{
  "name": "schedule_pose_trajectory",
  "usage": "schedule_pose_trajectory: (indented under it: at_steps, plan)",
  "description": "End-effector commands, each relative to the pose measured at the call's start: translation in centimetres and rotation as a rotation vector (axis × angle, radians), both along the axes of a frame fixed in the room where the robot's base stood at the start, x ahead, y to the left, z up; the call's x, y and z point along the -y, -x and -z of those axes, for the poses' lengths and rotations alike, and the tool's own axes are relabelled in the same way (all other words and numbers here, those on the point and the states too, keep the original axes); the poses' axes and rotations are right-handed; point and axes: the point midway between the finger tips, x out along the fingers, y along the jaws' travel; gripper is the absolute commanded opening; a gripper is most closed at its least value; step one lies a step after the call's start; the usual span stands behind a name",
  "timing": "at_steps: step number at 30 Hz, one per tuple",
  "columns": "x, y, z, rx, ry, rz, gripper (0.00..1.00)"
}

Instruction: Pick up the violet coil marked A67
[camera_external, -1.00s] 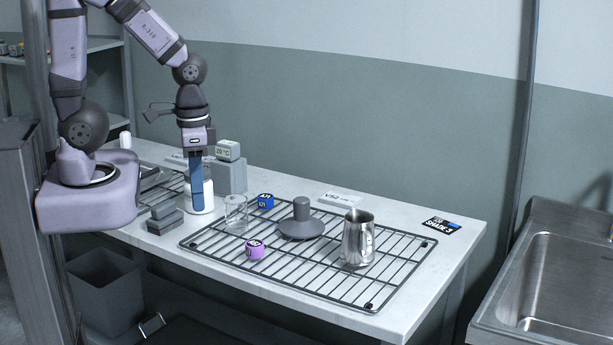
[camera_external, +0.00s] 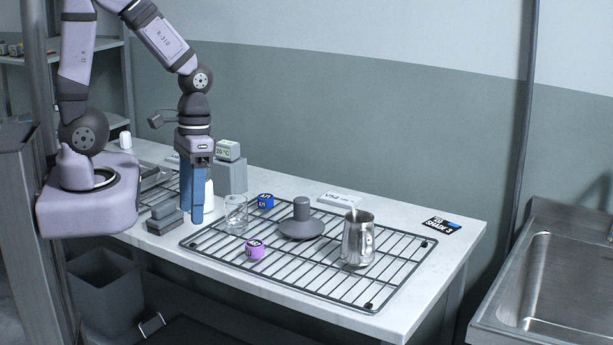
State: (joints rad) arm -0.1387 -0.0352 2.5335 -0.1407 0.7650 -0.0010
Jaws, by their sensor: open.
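The violet coil (camera_external: 255,250) lies on the wire rack (camera_external: 313,289) near its front left part. It has a pale label whose marking is too small to read with certainty. My gripper (camera_external: 193,218) has blue fingers pointing down, is open and holds nothing. It hangs to the left of the rack, up and left of the violet coil in the picture and apart from it. It partly hides a white bottle behind it.
A glass beaker (camera_external: 236,217), a blue coil (camera_external: 265,201), a grey knobbed disc (camera_external: 301,222) and a metal pitcher (camera_external: 357,240) stand around the violet coil on the rack. Grey blocks (camera_external: 164,218) lie left of my gripper. A sink (camera_external: 560,275) is at the right.

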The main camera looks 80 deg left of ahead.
Motion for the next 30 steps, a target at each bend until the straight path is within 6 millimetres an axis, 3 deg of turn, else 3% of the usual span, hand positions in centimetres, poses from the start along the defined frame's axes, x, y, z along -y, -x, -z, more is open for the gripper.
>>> schedule_pose_trajectory:
  at_steps: [1,7,14,21,27,30]
  plan:
    - [-0.3,0.5,1.5,-0.047,0.042,-0.104,0.57]
    - [-0.1,0.7,5.4,-0.219,0.285,-0.597,0.57]
    - [-2.1,-2.6,8.8,-0.329,0.641,-1.198,0.57]
    - [-9.2,-6.2,12.2,-0.312,1.025,-1.755,0.57]
    - [-14.8,-6.7,14.2,-0.248,1.238,-2.036,0.57]
    - [-16.3,-6.6,14.7,-0.225,1.29,-2.102,0.57]
